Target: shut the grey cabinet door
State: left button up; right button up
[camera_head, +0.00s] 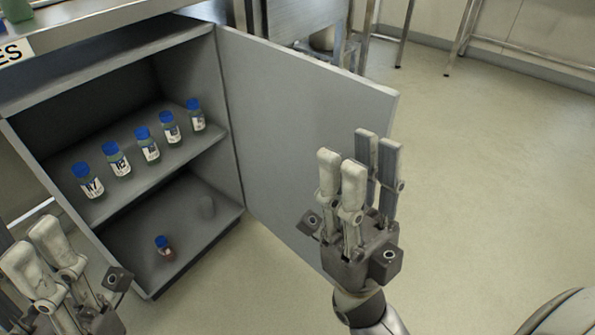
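The grey cabinet (185,190) stands at the left with its interior exposed. Its grey door (290,120) stands wide open, hinged at the cabinet's right side and reaching toward the right. My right gripper (358,170) is in front of the door's free edge, fingers pointing up, with gaps between them and nothing held. It hides the lower part of that edge, and I cannot tell whether it touches the door. My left gripper (40,258) is at the lower left, partly cut off, in front of the cabinet's near side; its opening is unclear.
Several blue-capped bottles (150,147) stand on the cabinet's upper shelf. A small blue-capped bottle (164,246) is on the lower one. A counter (90,25) is above. Metal-legged furniture (320,35) stands behind the door. The floor (490,170) at the right is clear.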

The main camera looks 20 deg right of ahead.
aim_at(285, 105)
jog(key=k+l+u, duration=0.15)
jog(key=l, duration=0.25)
jog(key=l+u, duration=0.15)
jog(key=l, duration=0.3)
jog(key=k+l+u, duration=0.15)
jog(key=l, duration=0.25)
jog(key=k+l+u, duration=0.2)
jog(key=l, duration=0.15)
jog(key=i+l+u, duration=0.1)
jog(key=l, duration=0.25)
jog(key=i+l+u, duration=0.15)
jog(key=l, duration=0.2)
jog(key=i+l+u, duration=0.1)
jog(key=l, duration=0.3)
jog(key=l+u, duration=0.1)
jog(key=l, duration=0.25)
jog(key=i, duration=0.05)
